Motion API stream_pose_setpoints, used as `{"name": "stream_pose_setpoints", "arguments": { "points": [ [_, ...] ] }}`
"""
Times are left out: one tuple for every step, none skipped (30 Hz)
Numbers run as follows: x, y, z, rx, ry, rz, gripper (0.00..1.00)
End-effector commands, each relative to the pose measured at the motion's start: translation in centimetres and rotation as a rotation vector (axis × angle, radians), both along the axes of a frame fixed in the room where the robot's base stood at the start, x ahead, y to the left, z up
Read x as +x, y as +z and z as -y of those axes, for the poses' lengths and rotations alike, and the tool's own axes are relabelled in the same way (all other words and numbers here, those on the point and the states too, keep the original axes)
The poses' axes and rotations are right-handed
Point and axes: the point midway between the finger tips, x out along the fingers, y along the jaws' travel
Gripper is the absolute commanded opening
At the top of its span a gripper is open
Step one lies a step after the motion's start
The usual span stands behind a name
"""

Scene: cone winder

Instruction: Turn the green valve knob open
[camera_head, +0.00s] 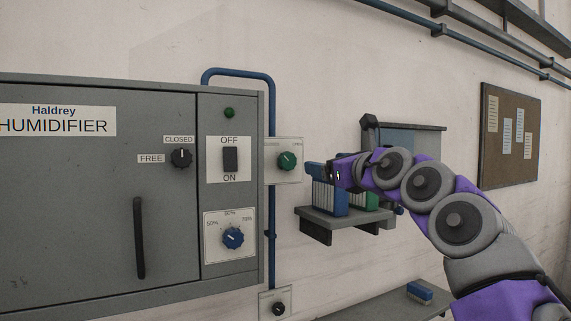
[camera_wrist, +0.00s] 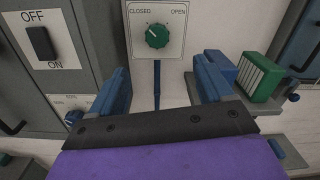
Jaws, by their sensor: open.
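The green valve knob (camera_head: 287,160) sits on a small pale plate beside the humidifier cabinet in the head view. In the wrist view the knob (camera_wrist: 157,36) is on a plate (camera_wrist: 176,52) marked CLOSED at left and OPEN at right. Its white pointer mark appears turned toward the CLOSED side. My gripper (camera_wrist: 162,82) is open and empty, its two blue fingers spread wide below the knob and apart from it. In the head view my gripper (camera_head: 316,180) is to the right of the knob, in front of the shelf.
The grey humidifier cabinet (camera_head: 100,210) fills the left, with a black switch (camera_head: 230,159) and a blue dial (camera_head: 233,238). A small wall shelf (camera_head: 345,217) holds a green block-like item (camera_wrist: 263,80). A blue pipe (camera_head: 272,115) runs near the knob. A corkboard (camera_head: 509,135) hangs at right.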

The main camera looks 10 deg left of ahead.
Motion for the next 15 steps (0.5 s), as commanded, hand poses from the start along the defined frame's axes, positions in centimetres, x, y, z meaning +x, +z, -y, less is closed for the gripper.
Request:
{"name": "stream_pose_setpoints", "arguments": {
  "points": [
    [0.0,-0.6,-0.1,-0.022,0.008,-0.008,0.80],
    [0.0,-0.9,-0.3,-0.032,0.011,-0.012,0.80],
    [0.1,-1.1,-0.6,-0.041,0.012,-0.016,0.80],
    [0.2,-1.2,-1.0,-0.045,0.014,-0.017,0.80],
    [0.3,-1.2,-1.3,-0.047,0.014,-0.018,0.80],
    [0.6,-1.2,-1.7,-0.047,0.014,-0.018,0.80],
    [0.8,-1.1,-1.9,-0.047,0.014,-0.017,0.80],
    [1.0,-1.1,-2.3,-0.047,0.015,-0.017,0.80],
    [1.3,-1.0,-2.7,-0.046,0.014,-0.018,0.80],
    [1.6,-1.0,-3.1,-0.047,0.015,-0.019,0.80],
    [1.9,-1.0,-3.5,-0.047,0.015,-0.020,0.80],
    [2.2,-1.0,-3.9,-0.050,0.015,-0.020,0.80],
    [2.5,-1.0,-4.2,-0.050,0.016,-0.020,0.80],
    [2.8,-0.9,-4.3,-0.048,0.016,-0.020,0.80],
    [3.2,-0.8,-4.4,-0.046,0.016,-0.019,0.80]
  ]
}}
